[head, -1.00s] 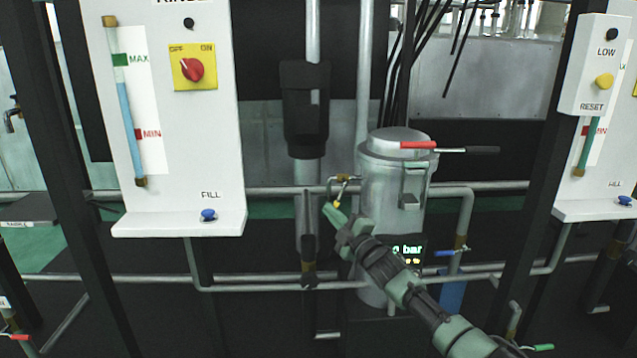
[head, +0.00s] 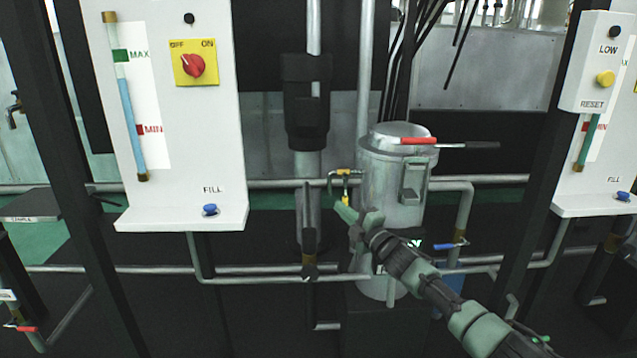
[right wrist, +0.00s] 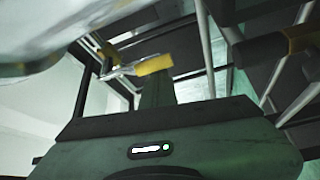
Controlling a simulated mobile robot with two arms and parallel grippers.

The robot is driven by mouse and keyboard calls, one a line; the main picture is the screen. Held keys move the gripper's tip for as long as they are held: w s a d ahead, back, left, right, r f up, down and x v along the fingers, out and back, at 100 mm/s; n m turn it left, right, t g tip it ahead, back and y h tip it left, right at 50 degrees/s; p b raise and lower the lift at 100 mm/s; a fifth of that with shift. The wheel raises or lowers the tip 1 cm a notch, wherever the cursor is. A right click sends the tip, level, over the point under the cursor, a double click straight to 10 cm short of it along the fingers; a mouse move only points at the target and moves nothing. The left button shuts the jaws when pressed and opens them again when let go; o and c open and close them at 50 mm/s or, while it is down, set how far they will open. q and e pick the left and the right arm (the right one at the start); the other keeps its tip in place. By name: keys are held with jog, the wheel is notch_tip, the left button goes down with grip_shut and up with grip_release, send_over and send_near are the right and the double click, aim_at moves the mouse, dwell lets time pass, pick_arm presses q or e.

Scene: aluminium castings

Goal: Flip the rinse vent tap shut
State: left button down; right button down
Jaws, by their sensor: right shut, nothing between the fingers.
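The vent tap (head: 346,188) is a small tap with a brass body and a yellow lever, on a thin bent pipe at the left of the metal canister (head: 392,190). In the head view its lever points down. My right gripper (head: 341,209) is shut and empty, with its green tip just below and left of the lever. In the right wrist view the yellow lever (right wrist: 154,65) shows just beyond the green fingers (right wrist: 157,90). I cannot tell whether they touch. My left gripper is out of view.
A red-handled lever (head: 418,141) lies across the canister's top. A blue-handled tap (head: 445,246) sits on the pipe at its right. A white panel (head: 190,120) with a red knob (head: 193,65) stands left. A black upright post (head: 530,170) stands right.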

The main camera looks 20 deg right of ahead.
jog(key=shift+d+f, duration=0.1)
jog(key=shift+d, duration=0.1)
